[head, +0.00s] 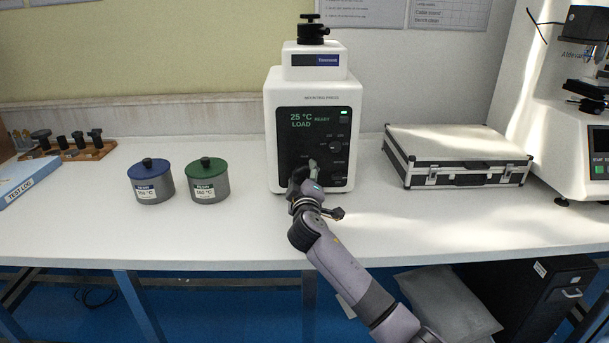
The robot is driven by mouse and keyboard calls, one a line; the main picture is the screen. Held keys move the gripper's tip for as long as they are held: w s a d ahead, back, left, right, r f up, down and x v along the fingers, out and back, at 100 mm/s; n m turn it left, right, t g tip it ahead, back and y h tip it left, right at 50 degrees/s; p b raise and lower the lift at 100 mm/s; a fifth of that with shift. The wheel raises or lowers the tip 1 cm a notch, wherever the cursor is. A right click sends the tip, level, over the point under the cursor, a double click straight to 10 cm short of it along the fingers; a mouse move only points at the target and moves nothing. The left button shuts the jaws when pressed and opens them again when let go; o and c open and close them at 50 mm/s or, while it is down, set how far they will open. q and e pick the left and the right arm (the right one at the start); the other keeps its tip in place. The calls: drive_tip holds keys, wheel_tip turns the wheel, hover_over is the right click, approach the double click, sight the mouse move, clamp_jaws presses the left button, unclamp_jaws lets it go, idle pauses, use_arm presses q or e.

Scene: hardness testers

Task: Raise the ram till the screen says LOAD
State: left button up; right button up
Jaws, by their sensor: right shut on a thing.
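The white mounting press (308,95) stands at the back middle of the bench, with a black knob (313,28) on its top. A small light at the panel's upper right is lit. My right gripper (308,176) is at the lower part of the panel, shut on a small control there. The gripper hides most of that control, so I cannot tell its exact position. My left gripper is not in view.
Two grey jars, one with a blue lid (151,180) and one with a green lid (207,180), stand left of the press. A silver case (456,156) lies to the right, beside a white tester (575,110). A wooden rack (88,153) and a blue test log (28,181) are far left.

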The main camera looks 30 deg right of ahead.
drive_tip(key=o, duration=1.2)
drive_tip(key=shift+c, duration=0.2)
drive_tip(key=v, duration=1.2)
